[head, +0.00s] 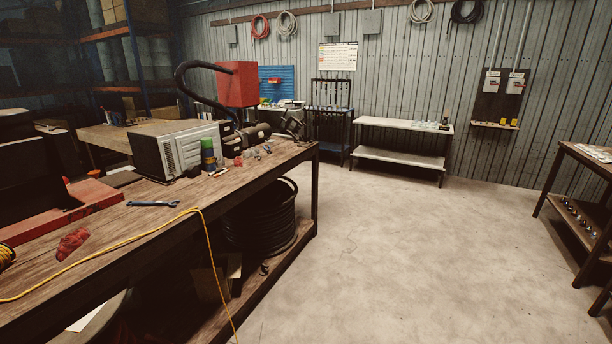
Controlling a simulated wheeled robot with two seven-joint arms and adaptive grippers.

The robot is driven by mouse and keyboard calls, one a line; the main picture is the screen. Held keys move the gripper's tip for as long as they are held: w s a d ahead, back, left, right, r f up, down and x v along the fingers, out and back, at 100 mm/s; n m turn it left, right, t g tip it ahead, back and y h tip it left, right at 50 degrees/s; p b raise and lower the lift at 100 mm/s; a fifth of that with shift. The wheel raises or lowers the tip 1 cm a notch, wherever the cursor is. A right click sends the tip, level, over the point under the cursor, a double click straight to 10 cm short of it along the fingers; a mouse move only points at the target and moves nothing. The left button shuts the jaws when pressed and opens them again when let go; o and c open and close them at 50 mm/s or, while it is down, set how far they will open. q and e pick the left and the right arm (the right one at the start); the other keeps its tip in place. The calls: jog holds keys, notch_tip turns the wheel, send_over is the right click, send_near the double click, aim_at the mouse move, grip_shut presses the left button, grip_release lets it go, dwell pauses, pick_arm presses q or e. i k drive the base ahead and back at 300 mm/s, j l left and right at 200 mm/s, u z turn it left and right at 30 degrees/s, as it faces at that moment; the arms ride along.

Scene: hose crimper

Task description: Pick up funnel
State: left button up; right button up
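I cannot make out a funnel for certain in the head view. Several small items (262,150) lie on the wooden workbench (150,226) near its far end, too small to name. Neither of my grippers is in the head view.
The workbench also holds a grey machine (178,150), a green and blue can (208,155), a blue wrench (153,204), a red rag (72,243) and a yellow cord (140,236). Coiled black hose (262,215) sits below. A white table (404,125) stands at the back. Open floor (400,250) lies right.

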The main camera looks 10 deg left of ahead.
aim_at(96, 177)
jog(key=i+z, duration=0.1)
jog(key=i, duration=0.75)
jog(key=i+u, duration=1.05)
jog(key=u, duration=0.15)
jog(key=i+u, duration=0.25)
jog(key=u, duration=0.2)
jog(key=i+j+u, duration=0.1)
jog(key=i+u, duration=0.35)
jog(key=i+l+u, duration=0.1)
jog(key=i+u, duration=0.35)
jog(key=z, duration=1.6)
jog(key=k+l, duration=0.05)
